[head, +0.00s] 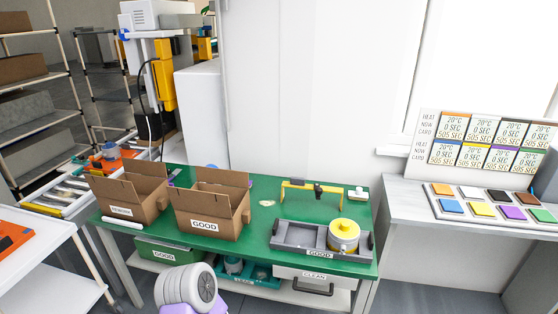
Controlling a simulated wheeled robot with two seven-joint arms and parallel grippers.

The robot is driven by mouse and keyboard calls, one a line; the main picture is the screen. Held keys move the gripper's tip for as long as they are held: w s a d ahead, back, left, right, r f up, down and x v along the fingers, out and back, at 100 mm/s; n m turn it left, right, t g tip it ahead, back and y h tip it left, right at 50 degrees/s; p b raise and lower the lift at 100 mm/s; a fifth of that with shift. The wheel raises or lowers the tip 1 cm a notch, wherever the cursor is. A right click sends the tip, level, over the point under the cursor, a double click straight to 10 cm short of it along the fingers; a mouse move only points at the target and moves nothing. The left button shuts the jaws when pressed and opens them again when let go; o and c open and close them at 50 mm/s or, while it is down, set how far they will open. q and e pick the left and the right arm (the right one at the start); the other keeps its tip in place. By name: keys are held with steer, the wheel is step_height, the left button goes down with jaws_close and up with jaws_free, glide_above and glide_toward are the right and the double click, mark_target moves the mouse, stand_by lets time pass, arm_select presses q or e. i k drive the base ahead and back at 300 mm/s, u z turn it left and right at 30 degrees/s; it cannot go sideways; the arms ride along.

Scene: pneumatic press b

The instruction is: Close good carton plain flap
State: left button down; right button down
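The brown good carton (212,210), with a white GOOD label on its front, stands on the green table (262,222). Its top is open. A wide flap (222,177) stands up along its back edge, and smaller flaps show at its left and right ends. Its inside is mostly hidden by the front wall. I cannot tell which flap is the plain one. Neither of my grippers is visible, so nothing is seen touching the carton.
A second open carton (130,195) stands close on the left. To the right are a grey tray (292,236) with a yellow-topped canister (344,235) and a yellow-handled fixture (311,187). The table between the good carton and the tray is mostly clear.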

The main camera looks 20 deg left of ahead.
mark_target(228, 177)
steer(key=z, duration=0.6)
steer(key=i, duration=1.05)
steer(key=u, duration=2.75)
